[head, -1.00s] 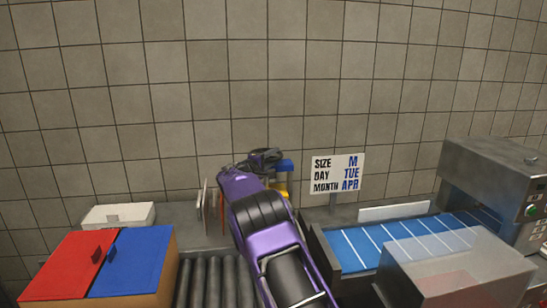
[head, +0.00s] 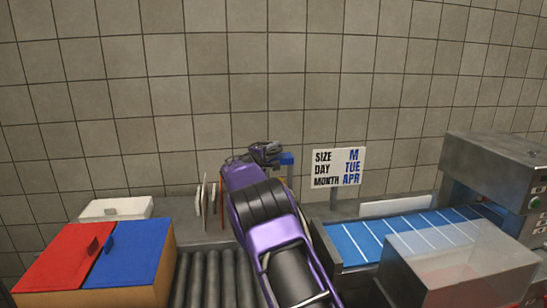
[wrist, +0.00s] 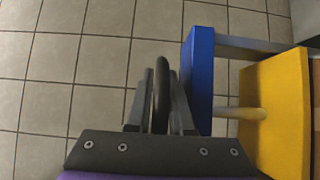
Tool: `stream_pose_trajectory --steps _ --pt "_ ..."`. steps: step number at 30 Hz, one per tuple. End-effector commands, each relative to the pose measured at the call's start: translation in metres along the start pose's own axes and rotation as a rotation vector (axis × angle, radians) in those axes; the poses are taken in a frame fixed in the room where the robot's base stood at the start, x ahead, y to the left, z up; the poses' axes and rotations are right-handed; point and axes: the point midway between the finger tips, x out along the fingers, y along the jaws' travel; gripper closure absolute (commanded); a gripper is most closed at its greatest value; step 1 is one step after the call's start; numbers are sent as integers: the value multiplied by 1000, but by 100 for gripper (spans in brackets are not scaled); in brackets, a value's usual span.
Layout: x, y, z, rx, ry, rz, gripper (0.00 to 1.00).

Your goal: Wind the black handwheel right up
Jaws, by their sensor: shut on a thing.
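My gripper (wrist: 161,112) is shut on the rim of the black handwheel (wrist: 160,80). In the wrist view the rim shows edge-on as a thin dark upright bar between the two fingers. In the head view my gripper (head: 262,154) is in front of the tiled wall, above the back counter. The handwheel cannot be made out clearly from the dark gripper there.
A blue block (wrist: 199,75) stands close right of my fingers, with a yellow block (wrist: 275,110) beyond it. A size and day sign (head: 337,168) and a blue conveyor (head: 365,245) are to the right. Red (head: 62,262) and blue (head: 130,262) lids lie left.

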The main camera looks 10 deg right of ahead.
Motion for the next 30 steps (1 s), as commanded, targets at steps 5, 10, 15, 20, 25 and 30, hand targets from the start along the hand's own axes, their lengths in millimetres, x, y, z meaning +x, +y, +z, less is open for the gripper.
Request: stream_pose_trajectory --steps 5,10,15,20,25,30 --pt "2 -7 0 2 81 3 100" --pt "5 -5 0 0 170 1 100" --pt "8 -2 -1 -1 260 -1 100" --pt "11 -1 -1 -1 335 -2 100" --pt "12 -1 -2 1 400 -3 100" --pt "13 -1 -3 1 445 -3 100"
